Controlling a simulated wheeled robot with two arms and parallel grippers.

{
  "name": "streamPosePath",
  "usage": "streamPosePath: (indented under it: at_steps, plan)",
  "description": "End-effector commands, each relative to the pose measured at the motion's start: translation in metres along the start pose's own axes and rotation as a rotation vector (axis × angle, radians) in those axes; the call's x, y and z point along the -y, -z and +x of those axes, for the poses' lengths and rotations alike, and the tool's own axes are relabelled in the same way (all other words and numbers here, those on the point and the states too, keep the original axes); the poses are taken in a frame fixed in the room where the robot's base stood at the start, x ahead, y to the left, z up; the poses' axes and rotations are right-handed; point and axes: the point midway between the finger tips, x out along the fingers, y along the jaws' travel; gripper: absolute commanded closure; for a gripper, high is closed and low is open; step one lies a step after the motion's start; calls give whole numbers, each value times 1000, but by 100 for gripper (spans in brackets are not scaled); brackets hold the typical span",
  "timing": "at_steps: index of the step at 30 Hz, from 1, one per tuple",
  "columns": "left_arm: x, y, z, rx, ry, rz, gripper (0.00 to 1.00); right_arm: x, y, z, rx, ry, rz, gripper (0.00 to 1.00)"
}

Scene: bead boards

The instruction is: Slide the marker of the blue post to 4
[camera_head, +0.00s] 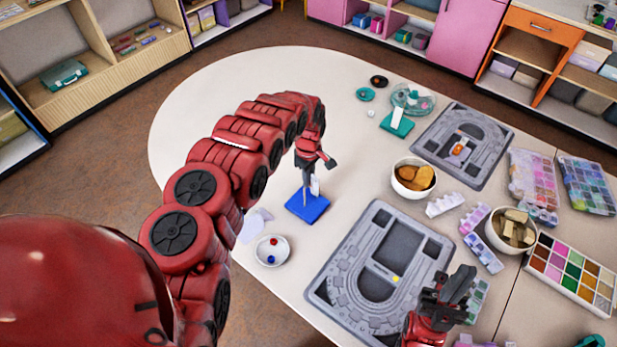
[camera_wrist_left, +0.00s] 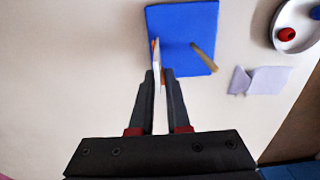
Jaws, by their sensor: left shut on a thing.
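The blue post has a flat blue base (camera_head: 309,205) on the pale table, also in the left wrist view (camera_wrist_left: 180,18). A thin wooden rod (camera_wrist_left: 205,58) and an upright white strip (camera_wrist_left: 157,62) rise from it. A small orange piece (camera_wrist_left: 153,46), seemingly the marker, shows at the strip's edge, mostly hidden by the fingers. My left gripper (camera_wrist_left: 157,78) is over the base, its fingers on both sides of the strip, shut at the orange piece. No numbers are readable. My right gripper (camera_head: 455,287) is at the near grey board; its jaw gap is unclear.
A white dish (camera_head: 272,260) with a red and a blue bead stands near the base, beside pale lilac paper (camera_head: 252,228). Grey bead boards (camera_head: 340,270) (camera_head: 490,165), bowls and bead trays fill the right side. The table left of the post is clear.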

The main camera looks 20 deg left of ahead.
Motion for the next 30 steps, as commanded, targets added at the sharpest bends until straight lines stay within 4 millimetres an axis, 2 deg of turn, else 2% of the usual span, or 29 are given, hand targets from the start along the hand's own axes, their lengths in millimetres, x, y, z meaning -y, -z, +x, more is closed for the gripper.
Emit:
streamPosePath:
  at_steps: [8,9,15,25,30]
  plan:
    - [0,0,2,0,1,0,100,0,0,-1,0,0,0,100]
    - [0,0,2,0,1,0,84,0,0,-1,0,0,0,100]
    - [0,0,2,0,1,0,51,0,0,-2,0,0,0,100]
    - [0,0,1,-1,0,0,51,0,0,-2,0,0,0,100]
    - [-2,1,-14,-3,-3,1,51,0,-1,-6,0,0,0,100]
